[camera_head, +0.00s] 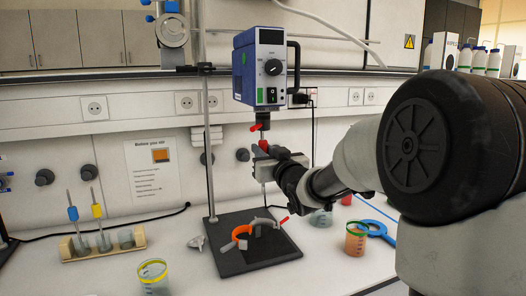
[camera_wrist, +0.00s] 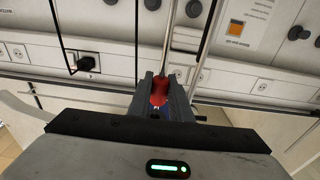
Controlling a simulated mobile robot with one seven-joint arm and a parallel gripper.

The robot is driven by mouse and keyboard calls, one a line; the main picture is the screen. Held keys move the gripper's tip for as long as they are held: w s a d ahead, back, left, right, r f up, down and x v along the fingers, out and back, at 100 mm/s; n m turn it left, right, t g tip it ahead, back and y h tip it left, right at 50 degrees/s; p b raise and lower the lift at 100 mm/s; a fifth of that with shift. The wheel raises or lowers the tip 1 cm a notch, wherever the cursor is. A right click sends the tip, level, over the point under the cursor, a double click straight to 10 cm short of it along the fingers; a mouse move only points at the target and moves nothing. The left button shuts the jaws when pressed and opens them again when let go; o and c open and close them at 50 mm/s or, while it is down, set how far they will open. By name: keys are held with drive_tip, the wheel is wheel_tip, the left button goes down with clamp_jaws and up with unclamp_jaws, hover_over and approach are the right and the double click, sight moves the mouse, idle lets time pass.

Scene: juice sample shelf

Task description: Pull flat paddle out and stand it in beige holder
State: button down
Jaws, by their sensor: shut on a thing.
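My gripper (camera_head: 268,152) is shut on the red collar (camera_wrist: 159,92) of a thin metal rod, just below the blue stirrer motor (camera_head: 259,68). The rod runs down towards the black stand base; the shape of its lower end is hard to make out. Whether its top is still in the motor's chuck (camera_head: 259,125) I cannot tell. The beige holder (camera_head: 138,236) stands on the bench at the left. A blue-collared rod (camera_head: 73,213) and a yellow-collared rod (camera_head: 97,211) stand in it, and its right place looks free of a rod.
The black stand base (camera_head: 230,258) carries an orange ring (camera_head: 241,232) and grey clamp parts. A yellow-rimmed beaker (camera_head: 153,276) stands in front of the holder. An orange-filled beaker (camera_head: 356,240) and a blue ring-shaped tool (camera_head: 376,231) are at the right. The upright stand pole (camera_head: 208,160) is left of my gripper.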

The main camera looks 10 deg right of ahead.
drive_tip(key=shift+f+b, duration=1.9)
drive_tip(key=shift+f, duration=0.15)
